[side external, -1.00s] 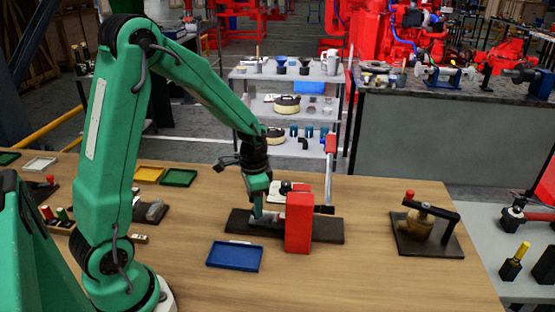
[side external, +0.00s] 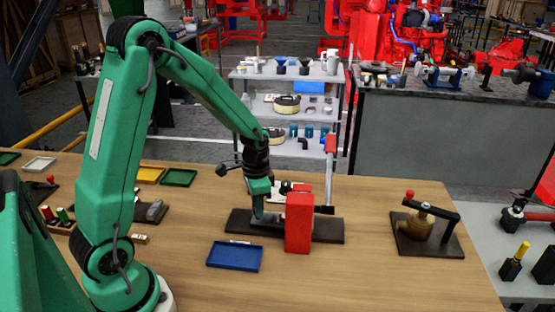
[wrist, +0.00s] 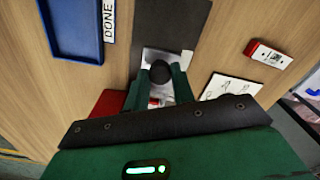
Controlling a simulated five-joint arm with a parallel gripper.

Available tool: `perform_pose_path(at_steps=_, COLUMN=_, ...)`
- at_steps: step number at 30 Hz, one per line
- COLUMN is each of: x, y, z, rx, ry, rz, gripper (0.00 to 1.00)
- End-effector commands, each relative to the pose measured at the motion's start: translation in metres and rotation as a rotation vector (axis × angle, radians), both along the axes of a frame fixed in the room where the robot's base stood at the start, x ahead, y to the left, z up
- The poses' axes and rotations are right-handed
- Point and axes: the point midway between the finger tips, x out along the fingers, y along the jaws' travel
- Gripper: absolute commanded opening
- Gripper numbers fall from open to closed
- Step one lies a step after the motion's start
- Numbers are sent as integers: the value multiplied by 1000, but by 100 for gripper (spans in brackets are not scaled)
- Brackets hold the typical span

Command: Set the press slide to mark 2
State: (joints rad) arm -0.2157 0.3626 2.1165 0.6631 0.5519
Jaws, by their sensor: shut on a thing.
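The press stands on a dark base plate (side external: 331,234) in the middle of the bench. It has a red body (side external: 299,222) and an upright lever with a red grip (side external: 331,145). My gripper (side external: 259,213) is low over the left part of the plate. In the wrist view my gripper (wrist: 161,88) is shut on the round black knob (wrist: 160,72) of the press slide, with a green finger on each side. A pale metal plate (wrist: 150,56) shows under the knob. I cannot read the slide's marks; the fingers and the press body hide part of it.
A blue tray (side external: 234,257) lies close in front of the press, with a DONE label (wrist: 109,20) beside it. A brass fixture with a black handle (side external: 424,226) stands to the right. Yellow (side external: 149,175) and green trays (side external: 178,178) lie behind left. Bench between press and fixture is clear.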

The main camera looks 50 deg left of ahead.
Motion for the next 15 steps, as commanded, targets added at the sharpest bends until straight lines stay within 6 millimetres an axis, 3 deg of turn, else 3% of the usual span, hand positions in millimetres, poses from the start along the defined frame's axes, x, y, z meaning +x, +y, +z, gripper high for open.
perform_pose_path(at_steps=8, x=25, y=-24, z=0, rx=0, ry=-2, rz=-4, gripper=0)
perform_pose_path(at_steps=15, x=29, y=-29, z=1, rx=1, ry=-4, rz=-4, gripper=0)
